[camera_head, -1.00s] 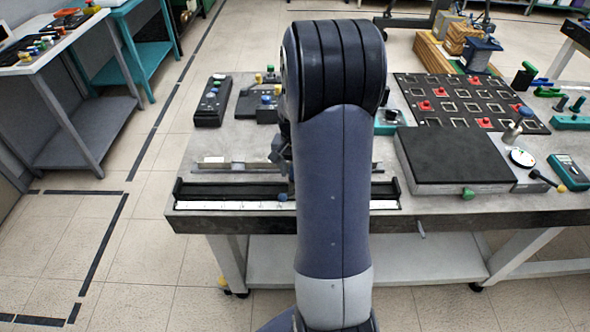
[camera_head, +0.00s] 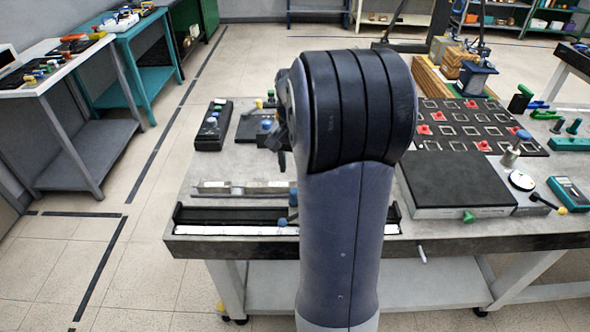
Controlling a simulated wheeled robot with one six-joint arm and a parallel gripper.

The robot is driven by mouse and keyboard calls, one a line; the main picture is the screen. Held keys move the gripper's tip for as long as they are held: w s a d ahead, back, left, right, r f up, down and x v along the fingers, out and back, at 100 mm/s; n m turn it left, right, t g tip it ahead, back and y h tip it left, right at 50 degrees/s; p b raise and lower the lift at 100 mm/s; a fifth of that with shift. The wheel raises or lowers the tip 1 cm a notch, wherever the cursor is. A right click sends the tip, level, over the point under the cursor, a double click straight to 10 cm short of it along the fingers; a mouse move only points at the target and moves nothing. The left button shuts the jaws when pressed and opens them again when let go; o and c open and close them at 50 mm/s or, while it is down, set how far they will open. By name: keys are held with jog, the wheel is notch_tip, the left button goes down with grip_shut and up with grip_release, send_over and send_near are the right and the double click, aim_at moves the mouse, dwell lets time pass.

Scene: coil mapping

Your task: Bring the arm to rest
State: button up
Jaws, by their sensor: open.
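My arm (camera_head: 345,230) rises through the middle of the view, its dark rounded joint on top, in front of the workbench (camera_head: 190,215). A small dark part of my gripper (camera_head: 281,148) shows at the arm's left edge, above the bench. The rest of it is hidden behind the arm. I see nothing held in the part that shows.
The bench carries a long black rail fixture (camera_head: 240,216), a black control box (camera_head: 213,126), a dark flat plate (camera_head: 460,180) and a grid board with red pieces (camera_head: 480,127). A white side table (camera_head: 45,62) stands left. The floor between is clear.

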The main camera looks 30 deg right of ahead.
aim_at(291, 190)
notch_tip(291, 190, down, 10)
jog(key=shift+f, duration=0.2)
jog(key=shift+w+a+f, duration=0.1)
jog(key=shift+a+f, duration=0.05)
jog(key=shift+f, duration=0.1)
jog(key=shift+w+a, duration=0.2)
jog(key=shift+a, duration=0.05)
jog(key=shift+r, duration=0.1)
